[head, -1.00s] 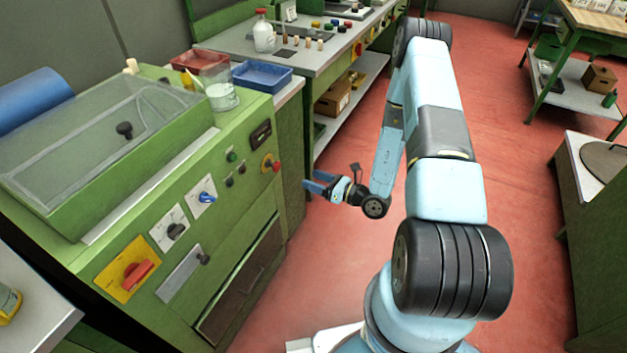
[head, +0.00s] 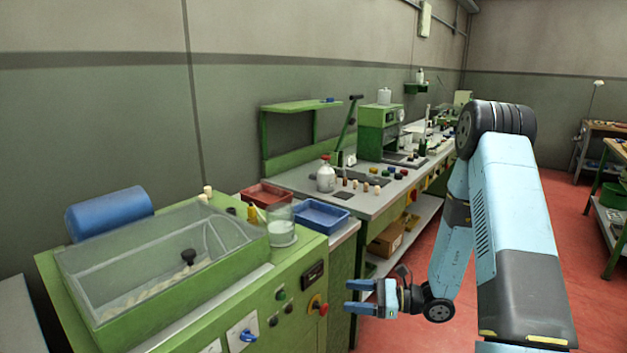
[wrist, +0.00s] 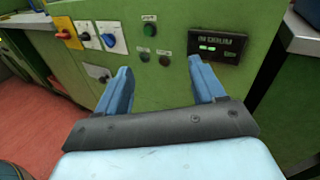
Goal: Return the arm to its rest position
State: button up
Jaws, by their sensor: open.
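My gripper (head: 358,298) is open and empty, with its two blue fingers pointing left toward the front of the green machine (head: 172,297). In the wrist view my gripper (wrist: 160,88) has its fingers apart, with the machine's panel beyond them and nothing between. My arm is folded, with its upper links at the right of the head view. The gripper hangs low in front of the bench. I cannot tell the exact gap between the fingertips and the panel.
The machine carries a glass jar (head: 281,228) and a clear lid (head: 150,262). A blue tray (head: 321,217) and a red tray (head: 266,195) sit behind. A bench (head: 375,200) with bottles and corks runs back. A display (wrist: 216,48) faces the gripper.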

jog(key=s+r+n+g+h, duration=0.65)
jog(key=s+r+n, duration=0.45)
jog(key=r, duration=0.5)
jog(key=s+d+r+n+t+h, duration=0.7)
jog(key=s+d+r+t+h, duration=0.2)
jog(key=s+d+r, duration=0.3)
notch_tip(320, 180, up, 4)
jog(key=shift+d+f+n+h, duration=0.15)
jog(key=shift+n+h, duration=0.25)
jog(key=shift+h, duration=0.45)
